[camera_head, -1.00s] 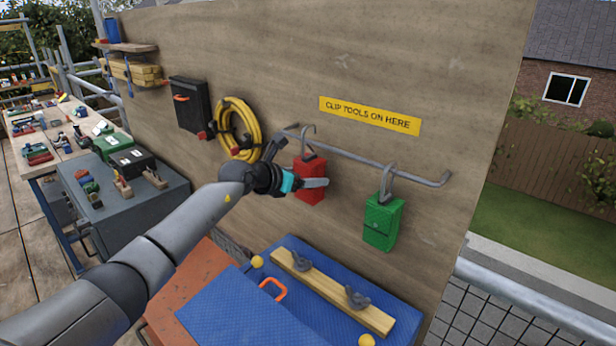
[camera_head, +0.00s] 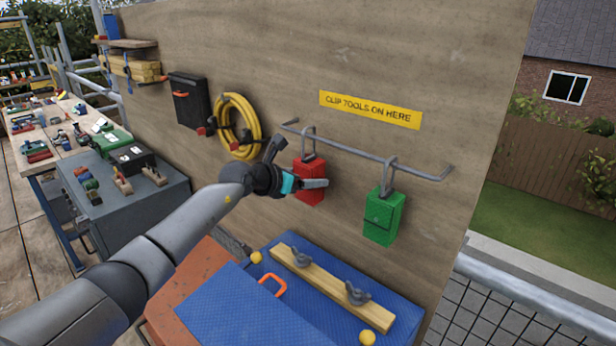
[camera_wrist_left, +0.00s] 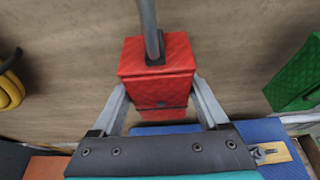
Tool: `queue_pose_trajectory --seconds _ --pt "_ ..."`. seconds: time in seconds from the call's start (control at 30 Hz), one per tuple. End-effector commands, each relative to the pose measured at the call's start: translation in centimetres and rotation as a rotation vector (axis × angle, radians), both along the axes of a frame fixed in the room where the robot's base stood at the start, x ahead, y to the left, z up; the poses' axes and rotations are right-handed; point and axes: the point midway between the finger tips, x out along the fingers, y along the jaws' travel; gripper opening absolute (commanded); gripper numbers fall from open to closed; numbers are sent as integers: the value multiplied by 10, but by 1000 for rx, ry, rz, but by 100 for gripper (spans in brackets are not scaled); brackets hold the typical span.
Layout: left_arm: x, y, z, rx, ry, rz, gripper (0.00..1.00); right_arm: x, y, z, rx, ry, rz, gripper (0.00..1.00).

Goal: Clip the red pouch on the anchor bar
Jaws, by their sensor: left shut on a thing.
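The red pouch (camera_head: 312,170) hangs upright below its grey hook (camera_head: 308,142) at the left part of the anchor bar (camera_head: 350,152). The hook's top is at the bar and looks to be over it, though I cannot tell whether it bears on the bar. My left gripper (camera_head: 310,184) is shut on the red pouch. In the left wrist view its two fingers (camera_wrist_left: 160,88) press on either side of the pouch (camera_wrist_left: 158,58), whose grey stem rises out of the picture. My right gripper is not in view.
A green pouch (camera_head: 383,217) hangs from the bar to the right. A yellow sign (camera_head: 370,110) is above it. A yellow coil (camera_head: 238,125) and a black case (camera_head: 189,102) are on the board to the left. A blue mat (camera_head: 245,310) with a wooden strip (camera_head: 330,287) lies below.

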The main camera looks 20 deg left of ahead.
Motion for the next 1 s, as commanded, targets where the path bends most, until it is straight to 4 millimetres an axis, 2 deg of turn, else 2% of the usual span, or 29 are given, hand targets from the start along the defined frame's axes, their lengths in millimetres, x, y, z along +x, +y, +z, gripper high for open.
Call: queue_pose_trajectory --seconds 0.37,0.4,0.57,1.0 --pt "0 0 -3 -1 -5 1 0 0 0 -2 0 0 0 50" --pt "0 1 -3 -1 -5 1 81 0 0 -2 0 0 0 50" --pt "0 1 -3 -1 -3 1 99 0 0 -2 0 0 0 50" --pt "-8 4 -3 2 2 1 100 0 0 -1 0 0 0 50"
